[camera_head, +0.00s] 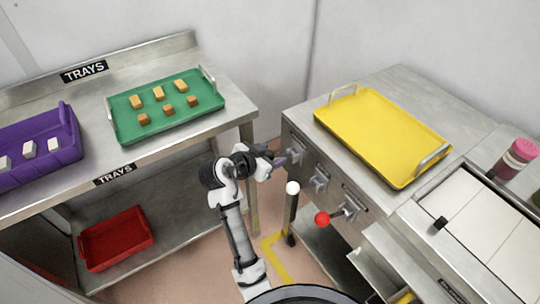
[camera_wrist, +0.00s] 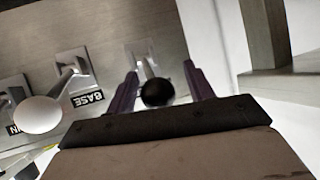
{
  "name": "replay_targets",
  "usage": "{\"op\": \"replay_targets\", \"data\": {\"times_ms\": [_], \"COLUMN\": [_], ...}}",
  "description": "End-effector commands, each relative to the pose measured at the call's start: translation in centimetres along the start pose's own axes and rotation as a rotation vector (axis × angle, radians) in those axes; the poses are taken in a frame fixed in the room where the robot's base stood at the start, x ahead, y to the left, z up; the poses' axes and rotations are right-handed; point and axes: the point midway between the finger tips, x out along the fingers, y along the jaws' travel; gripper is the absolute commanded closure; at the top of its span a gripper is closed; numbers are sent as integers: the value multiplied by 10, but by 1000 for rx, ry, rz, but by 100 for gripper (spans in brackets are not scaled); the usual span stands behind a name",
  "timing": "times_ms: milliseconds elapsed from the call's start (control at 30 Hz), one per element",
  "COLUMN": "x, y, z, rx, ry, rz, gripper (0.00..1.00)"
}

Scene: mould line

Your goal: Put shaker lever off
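Three levers with ball knobs stick out from the counter's front panel. A black-knobbed lever (camera_wrist: 158,92) sits between the fingers of my gripper (camera_wrist: 160,90) in the wrist view. The fingers are open on either side of the knob, with small gaps visible. Its label is hidden, so I cannot read which lever is the shaker. A white knob (camera_wrist: 38,113) is to the left, near a "BASE" label (camera_wrist: 88,98); it also shows in the head view (camera_head: 292,188). A red knob (camera_head: 322,218) is on the nearest lever. In the head view my gripper (camera_head: 280,158) is at the panel's far end.
A yellow tray (camera_head: 339,112) lies on the counter above the levers. Left, a steel table holds a green tray (camera_head: 162,108) with orange blocks and a purple tray (camera_head: 62,159) with white blocks. A red bin (camera_head: 118,240) sits on the lower shelf. Floor shows between.

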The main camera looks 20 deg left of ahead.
Motion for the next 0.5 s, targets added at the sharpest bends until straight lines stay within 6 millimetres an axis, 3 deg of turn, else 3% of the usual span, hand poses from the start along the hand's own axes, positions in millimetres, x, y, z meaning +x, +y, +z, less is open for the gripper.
{"op": "replay_targets", "data": {"times_ms": [300, 500], "x": [-2, -27], "y": [0, 0], "z": [2, 3], "rx": [-2, -1], "ry": [-3, -2], "rz": [2, -2], "gripper": [47, 47]}}
